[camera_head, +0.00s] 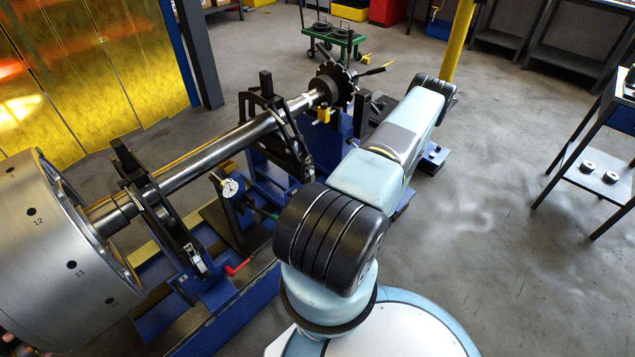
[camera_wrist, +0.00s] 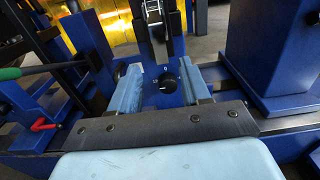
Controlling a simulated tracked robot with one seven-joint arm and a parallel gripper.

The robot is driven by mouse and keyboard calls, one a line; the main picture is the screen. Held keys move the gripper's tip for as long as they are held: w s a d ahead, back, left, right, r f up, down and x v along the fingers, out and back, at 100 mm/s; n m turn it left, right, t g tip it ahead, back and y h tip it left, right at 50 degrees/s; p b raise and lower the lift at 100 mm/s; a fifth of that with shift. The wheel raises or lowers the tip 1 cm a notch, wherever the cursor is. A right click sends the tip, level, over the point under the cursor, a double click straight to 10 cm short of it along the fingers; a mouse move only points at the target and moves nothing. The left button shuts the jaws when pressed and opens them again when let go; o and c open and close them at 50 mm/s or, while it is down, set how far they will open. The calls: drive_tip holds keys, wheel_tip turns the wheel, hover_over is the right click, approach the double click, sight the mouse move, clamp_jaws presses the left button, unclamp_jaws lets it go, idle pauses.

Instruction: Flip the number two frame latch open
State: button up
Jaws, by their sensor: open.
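My gripper (camera_wrist: 160,76) is open, its two light blue fingers apart with nothing between them. Above that is a dark upright with a bright metal latch (camera_wrist: 153,12), cut off by the top edge. The nearer frame (camera_head: 150,200) carries a metal latch (camera_head: 195,258). I cannot read a number on either frame. My gripper is hidden in the head view.
The long steel shaft (camera_head: 215,152) runs from the large drum (camera_head: 50,255) to a toothed disc (camera_head: 335,85). A green handle (camera_wrist: 12,73) and a red handle (camera_wrist: 44,125) stick out left of my gripper. A blue block (camera_wrist: 280,45) stands at right.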

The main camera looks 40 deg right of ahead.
drive_tip(key=w, duration=0.7)
drive_tip(key=shift+w+a, duration=0.25)
drive_tip(key=shift+w, duration=0.1)
drive_tip(key=shift+c, duration=0.2)
clamp_jaws()
